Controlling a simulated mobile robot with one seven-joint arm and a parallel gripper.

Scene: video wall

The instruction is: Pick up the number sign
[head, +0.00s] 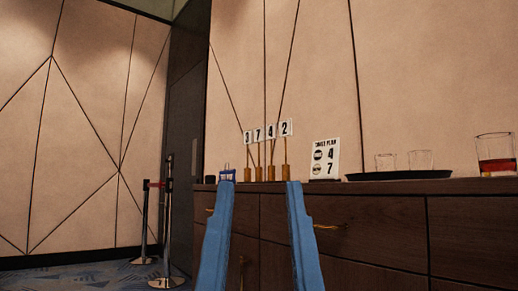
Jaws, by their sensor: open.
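My gripper (260,184) has two blue fingers spread apart, open and empty. In the picture the fingertips frame the holders' bases from below. The gripper seems nearer to me than the signs, but the exact gap cannot be told.
Farther right are a black tray (400,175) with clear glasses and a glass of red drink (495,153). A small blue object (227,175) sits left. Rope posts (167,230) stand on the floor.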

